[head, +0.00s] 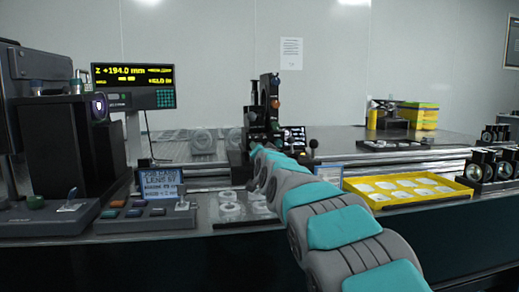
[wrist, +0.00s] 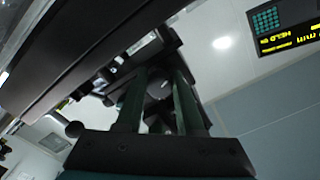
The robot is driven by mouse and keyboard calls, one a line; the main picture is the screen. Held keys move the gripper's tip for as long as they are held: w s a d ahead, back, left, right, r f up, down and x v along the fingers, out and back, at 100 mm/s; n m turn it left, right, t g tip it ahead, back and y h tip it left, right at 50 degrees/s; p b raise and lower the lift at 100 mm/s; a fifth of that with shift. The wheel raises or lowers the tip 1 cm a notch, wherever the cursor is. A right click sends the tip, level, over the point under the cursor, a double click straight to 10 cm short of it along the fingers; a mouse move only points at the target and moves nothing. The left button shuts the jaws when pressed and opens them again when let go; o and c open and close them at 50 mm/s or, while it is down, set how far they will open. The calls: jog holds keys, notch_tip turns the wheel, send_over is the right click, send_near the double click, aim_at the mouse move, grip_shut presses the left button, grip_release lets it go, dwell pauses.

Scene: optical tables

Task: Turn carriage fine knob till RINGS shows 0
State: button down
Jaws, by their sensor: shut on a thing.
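My gripper (wrist: 158,76) shows in the wrist view with its two dark green fingers on either side of a small round grey knob (wrist: 159,90), shut on it. The dark carriage (head: 262,112) stands upright on the bench rail in the head view. My teal and grey arm reaches to it and hides its lower part and the knob. A yellow-on-black display (head: 132,86) at the left reads about Z +194.0 mm. A smaller blue screen (head: 160,183) on a control box has text too small to read surely. I cannot make out a RINGS value.
A yellow tray (head: 455,193) with round lenses lies right of my arm. Clear ring-shaped pieces (head: 230,208) stand at the bench front. Black mounted optics (head: 487,166) stand at the far right. A dark beam (wrist: 75,60) runs close to the fingers in the wrist view.

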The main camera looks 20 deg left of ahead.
jog(key=m, duration=0.5)
jog(key=r+m, duration=0.1)
jog(key=m, duration=0.1)
jog(key=shift+s+a+p, duration=0.25)
jog(key=shift+a+p, duration=0.1)
jog(key=shift+a, duration=0.05)
jog(key=shift+a+m, duration=0.15)
jog(key=shift+m, duration=0.15)
jog(key=c, duration=1.1)
grip_release()
jog(key=shift+d+f, duration=0.15)
jog(key=shift+d, duration=0.1)
jog(key=o, duration=0.3)
jog(key=shift+w+d, duration=0.25)
jog(key=shift+d, duration=0.05)
jog(key=shift+o, duration=1.4)
jog(key=shift+f, duration=0.1)
jog(key=shift+s+f, duration=0.1)
jog(key=shift+s, duration=0.05)
